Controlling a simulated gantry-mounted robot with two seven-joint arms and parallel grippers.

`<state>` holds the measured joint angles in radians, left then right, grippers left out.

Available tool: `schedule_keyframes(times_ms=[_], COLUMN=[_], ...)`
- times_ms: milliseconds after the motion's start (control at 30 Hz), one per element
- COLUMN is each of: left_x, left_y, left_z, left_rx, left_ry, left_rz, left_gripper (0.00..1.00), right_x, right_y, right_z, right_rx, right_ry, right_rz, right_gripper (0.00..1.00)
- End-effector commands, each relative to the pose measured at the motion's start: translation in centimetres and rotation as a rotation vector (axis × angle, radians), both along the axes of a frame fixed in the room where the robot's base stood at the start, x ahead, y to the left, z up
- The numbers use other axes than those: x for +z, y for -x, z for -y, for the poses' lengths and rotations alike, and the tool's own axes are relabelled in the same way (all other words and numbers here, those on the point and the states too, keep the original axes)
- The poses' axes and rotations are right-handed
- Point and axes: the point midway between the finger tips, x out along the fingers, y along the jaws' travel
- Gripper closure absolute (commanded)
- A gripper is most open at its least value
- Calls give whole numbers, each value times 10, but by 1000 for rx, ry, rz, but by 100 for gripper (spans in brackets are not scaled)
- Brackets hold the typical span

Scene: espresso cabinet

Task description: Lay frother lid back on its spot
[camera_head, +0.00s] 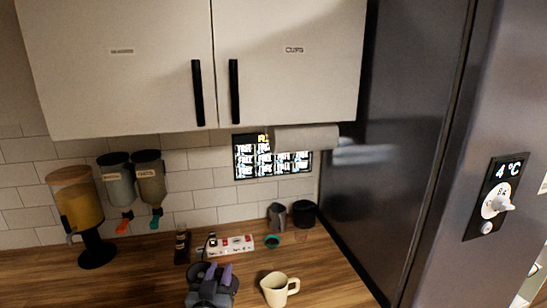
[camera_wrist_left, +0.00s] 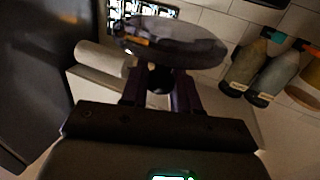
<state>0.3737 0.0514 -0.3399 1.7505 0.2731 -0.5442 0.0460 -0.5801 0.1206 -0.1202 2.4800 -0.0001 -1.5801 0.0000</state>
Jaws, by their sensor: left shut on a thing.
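My left gripper (camera_head: 218,272) is low in the head view, above the front of the wooden counter, with its purple fingers pointing away from me. In the left wrist view, its two purple fingers (camera_wrist_left: 160,88) are shut on the dark knob of a round grey lid (camera_wrist_left: 175,38). The lid is held beyond the fingertips, clear of the counter. In the head view the lid is hard to tell from the dark gripper. A small dark grey pitcher (camera_head: 277,215) and a black canister (camera_head: 304,213) stand at the back right; I cannot tell which is the frother. My right gripper is out of view.
A cream mug (camera_head: 279,289) stands just right of my left gripper. A power strip (camera_head: 231,245), a dark bottle (camera_head: 182,245) and a teal ring (camera_head: 272,241) lie behind. Dispensers (camera_head: 77,205) are at left. Cabinets (camera_head: 290,60) hang above; a dark fridge (camera_head: 400,130) bounds the right.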

Motion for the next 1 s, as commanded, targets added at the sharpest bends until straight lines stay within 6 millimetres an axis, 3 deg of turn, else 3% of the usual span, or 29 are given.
schedule_keyframes(times_ms=[33,200,500,700,1000], left_x=[-20,-66,-108,-117,-69], left_y=[16,70,160,201,202], left_z=[-7,-29,-58,-70,-69], left_rx=[6,26,54,65,66], left_ry=[1,3,-7,-18,-16], left_rz=[-9,-8,-3,-1,2], left_gripper=[100,100,100,100,100], right_x=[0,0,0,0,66], right_y=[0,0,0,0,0], right_z=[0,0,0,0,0], right_rx=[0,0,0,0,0], right_ry=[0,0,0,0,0], right_rz=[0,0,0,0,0], right_gripper=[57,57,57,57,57])
